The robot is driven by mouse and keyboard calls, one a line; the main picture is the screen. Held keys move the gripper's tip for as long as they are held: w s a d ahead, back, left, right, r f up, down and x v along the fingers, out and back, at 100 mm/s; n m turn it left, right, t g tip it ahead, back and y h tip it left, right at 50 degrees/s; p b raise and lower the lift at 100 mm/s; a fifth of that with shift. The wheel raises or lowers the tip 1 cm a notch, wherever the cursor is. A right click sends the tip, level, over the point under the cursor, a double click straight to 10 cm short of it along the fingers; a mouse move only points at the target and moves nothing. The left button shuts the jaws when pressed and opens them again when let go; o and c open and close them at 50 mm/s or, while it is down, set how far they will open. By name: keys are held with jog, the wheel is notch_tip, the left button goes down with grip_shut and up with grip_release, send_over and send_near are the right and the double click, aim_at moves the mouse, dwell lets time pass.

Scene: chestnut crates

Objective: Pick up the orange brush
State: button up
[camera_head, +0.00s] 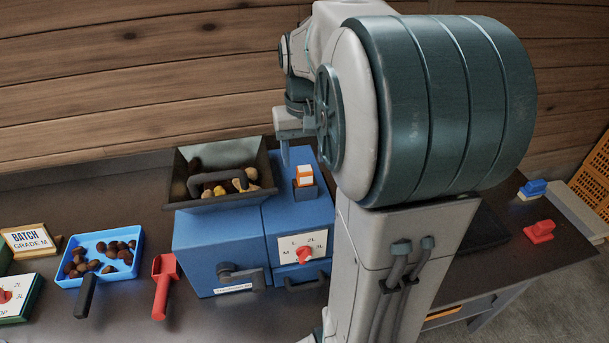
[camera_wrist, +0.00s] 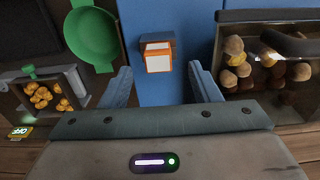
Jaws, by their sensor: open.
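The orange brush (camera_head: 305,172), a small orange block with a white face, sits in a dark holder on top of the blue machine (camera_head: 300,215). In the wrist view the brush (camera_wrist: 158,57) lies ahead, between the lines of my two fingers. My gripper (camera_wrist: 160,72) is open and empty, one finger on each side of the brush in that picture. In the head view my gripper (camera_head: 284,152) is above the machine's top, just behind and left of the brush; its fingers are partly hidden by my arm. The exact gap to the brush cannot be told.
A dark hopper (camera_head: 185,190) with chestnuts stands left of the brush. A blue tray (camera_head: 138,262), a red scoop (camera_head: 160,285) and a batch sign (camera_head: 28,240) lie further left. Red (camera_head: 540,231) and blue (camera_head: 533,188) objects are at the right end. A wooden wall (camera_head: 130,70) stands behind.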

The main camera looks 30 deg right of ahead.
aim_at(305, 168)
notch_tip(305, 168, down, 5)
jog(key=shift+d+p, duration=0.15)
jog(key=shift+p, duration=0.4)
jog(key=c, duration=1.1)
jog(key=shift+r, duration=0.1)
